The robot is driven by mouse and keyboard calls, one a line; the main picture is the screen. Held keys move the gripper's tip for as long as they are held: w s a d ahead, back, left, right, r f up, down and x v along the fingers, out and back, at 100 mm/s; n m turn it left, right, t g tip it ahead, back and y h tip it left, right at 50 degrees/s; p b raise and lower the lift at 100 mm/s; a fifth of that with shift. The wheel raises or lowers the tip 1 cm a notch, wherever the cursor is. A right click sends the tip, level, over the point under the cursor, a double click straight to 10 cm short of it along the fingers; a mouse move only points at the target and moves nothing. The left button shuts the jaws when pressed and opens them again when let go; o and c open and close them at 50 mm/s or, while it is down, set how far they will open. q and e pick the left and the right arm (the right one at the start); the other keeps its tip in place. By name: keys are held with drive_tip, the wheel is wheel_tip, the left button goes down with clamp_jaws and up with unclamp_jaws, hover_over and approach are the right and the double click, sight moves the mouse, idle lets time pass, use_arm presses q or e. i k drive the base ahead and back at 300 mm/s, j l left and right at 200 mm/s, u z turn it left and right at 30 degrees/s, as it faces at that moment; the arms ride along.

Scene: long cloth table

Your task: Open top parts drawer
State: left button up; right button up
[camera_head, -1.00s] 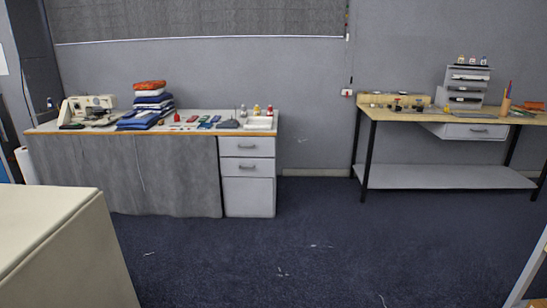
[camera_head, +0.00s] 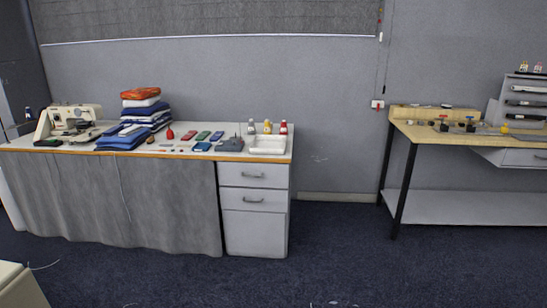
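A white drawer unit (camera_head: 254,225) stands under the right end of the cloth-covered table. Its top drawer (camera_head: 254,174) is shut, with a grey bar handle across its front. A second drawer (camera_head: 254,198) with a similar handle is shut below it, above a plain lower panel. Neither of my grippers shows in the head view.
The long table (camera_head: 60,150) holds a sewing machine (camera_head: 70,120), folded fabric (camera_head: 146,112), small tools and a white tray (camera_head: 267,145). A grey cloth (camera_head: 110,200) hangs from its front. Blue floor (camera_head: 330,260) lies open before the drawer unit. A pale surface (camera_head: 18,288) is at lower left.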

sight(275, 175)
drive_tip(key=i+j+u, duration=0.2)
drive_tip(key=i, duration=1.5)
